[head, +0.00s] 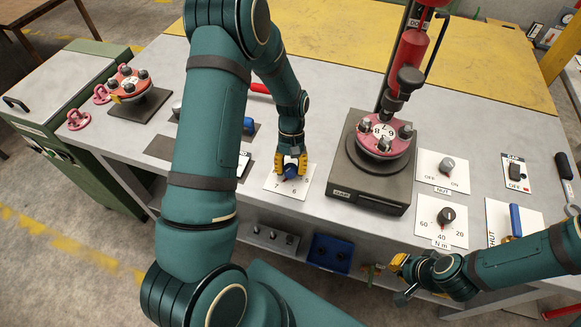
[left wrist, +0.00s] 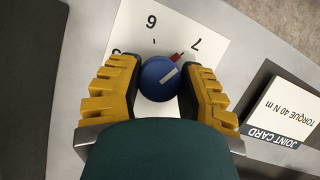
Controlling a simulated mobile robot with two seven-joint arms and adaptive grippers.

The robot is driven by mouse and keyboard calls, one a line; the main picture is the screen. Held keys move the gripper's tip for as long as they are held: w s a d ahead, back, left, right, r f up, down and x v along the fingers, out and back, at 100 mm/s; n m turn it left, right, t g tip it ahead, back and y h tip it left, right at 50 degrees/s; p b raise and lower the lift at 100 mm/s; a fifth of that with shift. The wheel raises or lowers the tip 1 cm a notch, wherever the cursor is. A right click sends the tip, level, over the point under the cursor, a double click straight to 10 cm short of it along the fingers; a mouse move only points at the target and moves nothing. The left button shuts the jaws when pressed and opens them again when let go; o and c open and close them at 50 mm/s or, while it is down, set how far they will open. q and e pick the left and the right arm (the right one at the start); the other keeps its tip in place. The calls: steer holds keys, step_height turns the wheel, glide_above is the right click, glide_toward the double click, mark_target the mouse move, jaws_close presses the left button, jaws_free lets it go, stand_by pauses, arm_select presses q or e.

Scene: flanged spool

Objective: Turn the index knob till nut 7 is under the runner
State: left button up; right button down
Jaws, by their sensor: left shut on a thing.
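The index knob (left wrist: 160,79) is round and blue, on a white number plate (head: 272,182). In the left wrist view its red pointer (left wrist: 177,58) points towards the printed 7. My left gripper (head: 291,162) comes down over the knob; in the left wrist view its yellow fingers (left wrist: 155,92) are shut on the knob's two sides. The pink flange (head: 384,135) with dark nuts and printed numbers lies on the dark machine base under the red runner (head: 411,77). Which nut is under the runner is hard to tell. My right gripper (head: 397,266) is beside the table's front edge, its opening unclear.
Right of the machine are plates with a nut switch (head: 447,165), a torque knob (head: 447,214) and a blue-handled lever (head: 515,220). A joint card (left wrist: 283,110) lies near the index plate.

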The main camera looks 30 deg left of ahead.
arm_select(q)
steer(key=o, duration=1.2)
steer(key=shift+s+d, duration=0.1)
steer(key=shift+s, duration=0.05)
steer(key=shift+w+r, duration=0.2)
steer(key=shift+r, duration=0.05)
steer(key=v, duration=1.1)
steer(key=shift+a, duration=0.2)
steer(key=shift+r, duration=0.1)
